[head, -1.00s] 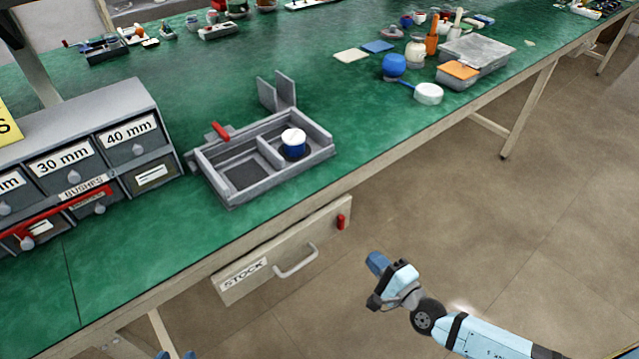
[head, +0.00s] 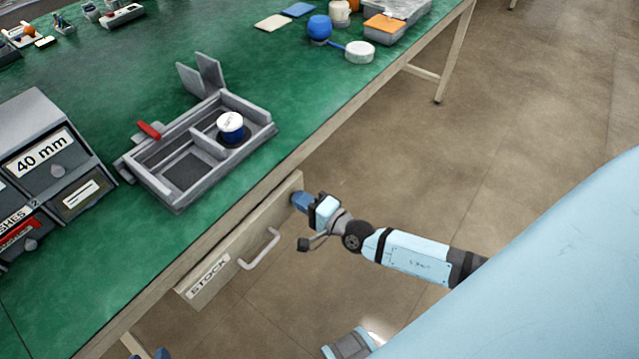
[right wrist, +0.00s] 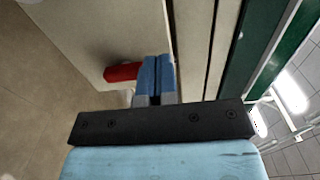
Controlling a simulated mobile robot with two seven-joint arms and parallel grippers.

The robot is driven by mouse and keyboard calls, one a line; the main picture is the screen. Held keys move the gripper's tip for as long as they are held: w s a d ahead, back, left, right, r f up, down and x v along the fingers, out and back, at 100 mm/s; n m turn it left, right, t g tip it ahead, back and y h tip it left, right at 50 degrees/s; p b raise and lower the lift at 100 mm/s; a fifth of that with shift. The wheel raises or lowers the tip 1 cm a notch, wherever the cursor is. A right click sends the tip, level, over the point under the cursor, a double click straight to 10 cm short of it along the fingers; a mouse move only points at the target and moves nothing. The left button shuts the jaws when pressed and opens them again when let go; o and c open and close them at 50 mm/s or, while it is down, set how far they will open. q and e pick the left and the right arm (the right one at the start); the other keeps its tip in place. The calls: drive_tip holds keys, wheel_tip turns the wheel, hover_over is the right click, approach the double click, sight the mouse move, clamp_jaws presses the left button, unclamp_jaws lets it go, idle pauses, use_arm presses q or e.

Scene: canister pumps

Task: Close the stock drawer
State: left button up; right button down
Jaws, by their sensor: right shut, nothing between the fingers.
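The stock drawer (head: 232,244) hangs under the front edge of the green bench, with a STOCK label and a pale bar handle (head: 262,250). Its front lies close to the bench edge; how far it stands out I cannot tell. My right gripper (head: 300,201) is shut and empty at the right end of the drawer front. In the right wrist view its blue fingers (right wrist: 155,76) are beside a red catch (right wrist: 122,72) on the pale drawer front (right wrist: 110,35); contact is unclear. Two blue tips at the bottom left may be my left gripper (head: 151,354).
On the bench (head: 105,235) stand a grey two-compartment tray (head: 180,208) with a blue-and-white canister (head: 231,126) and a grey bushing cabinet (head: 28,118). A bench leg (head: 455,55) stands at the upper right. Open floor lies right of the drawer.

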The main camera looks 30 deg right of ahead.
sight(288, 190)
drive_tip(key=shift+x, duration=1.05)
drive_tip(key=x, duration=0.4)
drive_tip(key=shift+w+b, duration=0.2)
drive_tip(key=shift+b, duration=0.1)
drive_tip(key=shift+r, duration=0.15)
drive_tip(key=shift+w, duration=0.1)
drive_tip(key=shift+r, duration=0.1)
